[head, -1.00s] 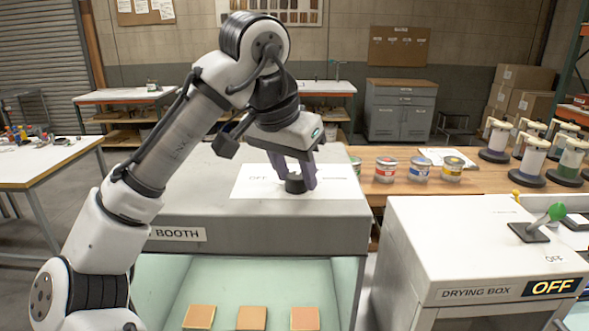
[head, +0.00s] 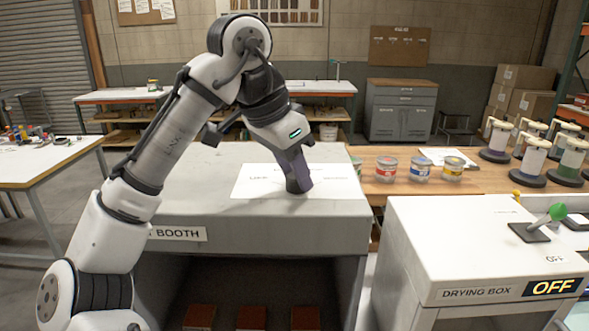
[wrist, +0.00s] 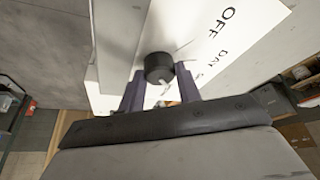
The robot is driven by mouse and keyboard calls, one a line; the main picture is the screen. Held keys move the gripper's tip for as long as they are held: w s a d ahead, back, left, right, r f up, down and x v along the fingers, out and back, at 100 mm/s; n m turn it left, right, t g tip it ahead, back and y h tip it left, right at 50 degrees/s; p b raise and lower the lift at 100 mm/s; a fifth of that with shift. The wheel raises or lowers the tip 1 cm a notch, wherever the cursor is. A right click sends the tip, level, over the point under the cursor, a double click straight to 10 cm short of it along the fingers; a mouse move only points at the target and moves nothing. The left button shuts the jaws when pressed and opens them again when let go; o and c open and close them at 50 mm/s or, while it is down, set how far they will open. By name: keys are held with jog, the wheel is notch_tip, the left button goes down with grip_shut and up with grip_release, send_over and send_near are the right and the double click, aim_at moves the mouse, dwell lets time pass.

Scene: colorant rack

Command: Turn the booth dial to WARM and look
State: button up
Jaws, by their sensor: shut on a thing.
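The booth (head: 200,237) has a white label plate (head: 250,178) on top. The black dial (wrist: 158,68) sits on this plate in the wrist view. My gripper (head: 299,186) is shut on the dial from above, a finger on each side. In the head view the fingers mostly hide the dial. The wrist view shows OFF and DAY on the plate (wrist: 195,42); further lettering is partly hidden by a finger. A pale mark shows at the dial's lower edge, but I cannot tell which word it meets. The booth interior is dark, with dim reddish panels (head: 251,317) inside.
The drying box (head: 450,230) stands right of the booth, with a green-knobbed lever (head: 557,212) and an OFF display. Paint cans (head: 420,168) and several colorant dispensers (head: 534,162) stand on the wooden bench behind.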

jog(key=shift+w+m+g+h, duration=0.1)
jog(key=shift+m+g+h, duration=0.4)
jog(key=shift+m, duration=1.3)
jog(key=o, duration=1)
jog(key=v, duration=1.4)
jog(key=shift+w, duration=0.2)
jog(key=shift+d+f, duration=0.1)
jog(key=shift+d, duration=0.05)
